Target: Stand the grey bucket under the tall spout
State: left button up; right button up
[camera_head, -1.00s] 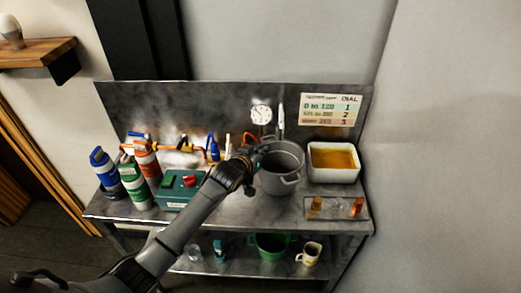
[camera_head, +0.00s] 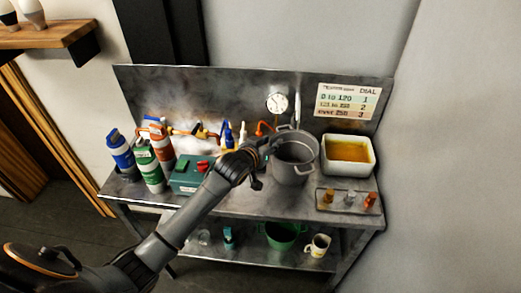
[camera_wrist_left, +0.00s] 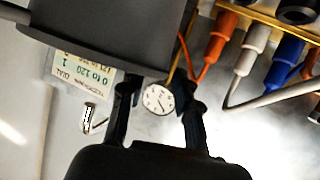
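The grey bucket (camera_head: 293,171) stands upright on the bench top, right of the middle, with a lug on its near side. It fills the upper left of the wrist view (camera_wrist_left: 95,30). My left gripper (camera_head: 262,152) is at the bucket's left side near the rim. In the wrist view its two fingers (camera_wrist_left: 160,105) are apart, with the background showing between them. Their tips overlap the bucket's edge; I cannot tell whether they touch it. I cannot pick out the tall spout with certainty; a slim upright metal piece (camera_head: 297,103) rises behind the bucket. My right gripper is not in view.
A white basin of amber liquid (camera_head: 327,160) and a small tray (camera_head: 348,208) stand right of the bucket. Bottles (camera_head: 148,170) and a green box (camera_head: 188,184) stand left. A round gauge (camera_head: 276,103) is behind. The lower shelf holds a green pot (camera_head: 280,237) and mug (camera_head: 318,246).

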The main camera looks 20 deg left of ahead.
pick_arm(q)
jog(key=v, duration=0.8)
jog(key=shift+s+b, duration=0.15)
jog(key=shift+b, duration=0.3)
